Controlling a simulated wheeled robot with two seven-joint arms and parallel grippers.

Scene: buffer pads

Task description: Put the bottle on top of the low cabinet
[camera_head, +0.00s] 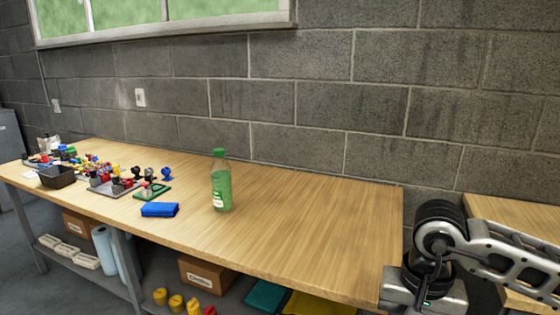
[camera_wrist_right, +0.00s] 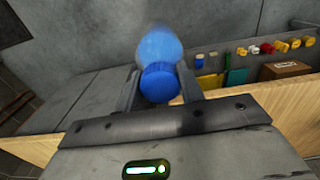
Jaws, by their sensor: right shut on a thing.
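My right gripper (camera_wrist_right: 159,85) is shut on a blue bottle (camera_wrist_right: 158,50) in the right wrist view. Its blue cap (camera_wrist_right: 160,82) sits between the two fingers and the translucent blue body reaches away beyond them. In the head view my right arm comes in at the lower right, by the workbench's right end; its fingers and the held bottle are out of sight there. A different bottle, green with a green cap (camera_head: 221,182), stands upright on the workbench. I see no cabinet clearly; a grey cabinet-like box (camera_head: 9,148) is cut by the left edge. My left gripper is not in view.
The workbench (camera_head: 320,225) has free room on its right half. A blue block (camera_head: 160,209), a black bin (camera_head: 58,176) and several small coloured parts lie on its left. A cardboard box (camera_head: 205,274) is on the shelf below. Another wooden table (camera_head: 515,215) stands at right.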

